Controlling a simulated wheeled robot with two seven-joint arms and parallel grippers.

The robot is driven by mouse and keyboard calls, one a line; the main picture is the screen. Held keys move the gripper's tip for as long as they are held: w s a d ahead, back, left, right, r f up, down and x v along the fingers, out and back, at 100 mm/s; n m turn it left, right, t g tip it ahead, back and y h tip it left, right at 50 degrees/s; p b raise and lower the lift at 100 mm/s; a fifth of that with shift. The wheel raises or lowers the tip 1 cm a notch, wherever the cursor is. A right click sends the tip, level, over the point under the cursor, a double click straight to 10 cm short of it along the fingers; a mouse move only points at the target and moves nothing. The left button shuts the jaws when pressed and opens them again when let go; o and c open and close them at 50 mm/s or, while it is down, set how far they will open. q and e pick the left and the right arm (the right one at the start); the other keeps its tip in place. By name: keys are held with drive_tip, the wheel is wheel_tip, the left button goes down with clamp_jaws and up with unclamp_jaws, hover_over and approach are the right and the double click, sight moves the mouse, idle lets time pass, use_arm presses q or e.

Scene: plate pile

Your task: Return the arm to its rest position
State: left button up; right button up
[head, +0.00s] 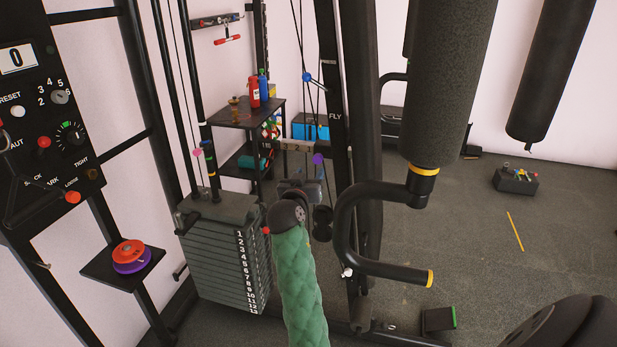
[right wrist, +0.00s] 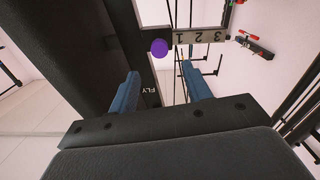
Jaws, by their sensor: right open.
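My right arm (head: 302,290) rises from the bottom middle of the head view, with a green quilted surface and a dark joint at its far end. My right gripper (head: 310,186) is beyond that joint, small and partly hidden, in front of the weight machine. In the right wrist view the gripper (right wrist: 160,82) shows two blue fingers standing apart, with nothing between them. A purple knob (right wrist: 159,47) is beyond the fingertips, beside a plate marked 1 2 3 (right wrist: 202,37). The knob also shows above the gripper in the head view (head: 318,158). My left gripper is not in view.
A numbered weight stack (head: 225,260) stands left of my arm. A dark upright (head: 362,100) and a curved handle (head: 345,215) stand close on its right. A control panel (head: 35,130) and a small shelf with discs (head: 105,277) are at left. Open floor (head: 470,230) lies at right.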

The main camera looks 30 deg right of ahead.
drive_tip(key=shift+f, duration=0.1)
idle(0.3)
drive_tip(key=s+a+f+n+g+y, duration=0.1)
drive_tip(key=s+a+f+n+y, duration=0.2)
drive_tip(key=s+a+f+y, duration=0.25)
drive_tip(key=s+a+f+n+g+y, duration=0.2)
drive_tip(key=s+a+f+y, duration=0.15)
drive_tip(key=a+f, duration=0.4)
drive_tip(key=s+a+f+n+g+y, duration=0.1)
drive_tip(key=s+a+f+n+y, duration=0.3)
drive_tip(key=a, duration=0.5)
drive_tip(key=s+a+f+g, duration=0.2)
drive_tip(key=s+f, duration=0.3)
drive_tip(key=s, duration=0.4)
drive_tip(key=s+a+f+g+y, duration=0.1)
drive_tip(key=s+a+f+g, duration=0.1)
drive_tip(key=s+f, duration=0.4)
drive_tip(key=s+a+f+n+g+y, duration=0.1)
drive_tip(key=s+f, duration=0.4)
drive_tip(key=s, duration=0.8)
drive_tip(key=shift+s+a+f+g, duration=0.15)
drive_tip(key=shift+s+a+g, duration=0.1)
drive_tip(key=shift+a+g, duration=0.35)
